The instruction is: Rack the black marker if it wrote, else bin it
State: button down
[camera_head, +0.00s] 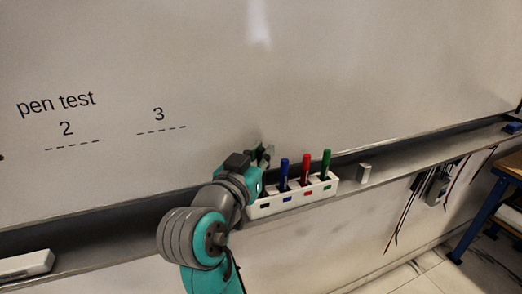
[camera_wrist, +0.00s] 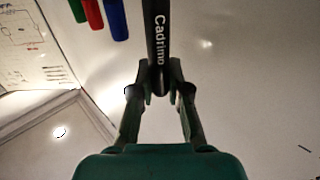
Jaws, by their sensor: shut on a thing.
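My gripper (camera_head: 262,156) is at the left end of the white marker rack, close to the whiteboard. In the wrist view my gripper (camera_wrist: 159,88) is shut on the black marker (camera_wrist: 156,40), which has "Cadrimo" in white on its barrel. I cannot make out the marker in the head view. The white rack (camera_head: 297,197) holds a blue marker (camera_head: 284,175), a red marker (camera_head: 305,168) and a green marker (camera_head: 325,164) upright. Its left end has a black label. The whiteboard (camera_head: 330,70) shows "pen test", 2 and 3 above dashed lines, with no stroke visible on them. No bin is recognizable.
The ledge (camera_head: 410,155) runs along the board's bottom. A white block (camera_head: 27,264) lies at its left, a small pale block (camera_head: 364,172) right of the rack, and a blue item (camera_head: 512,128) far right. Cables hang below; a blue-legged bench (camera_head: 483,215) stands at right.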

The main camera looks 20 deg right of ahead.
jog(key=shift+f, duration=0.7)
jog(key=c, duration=0.5)
grip_release()
dwell(0.3)
jog(key=shift+r, duration=5.05)
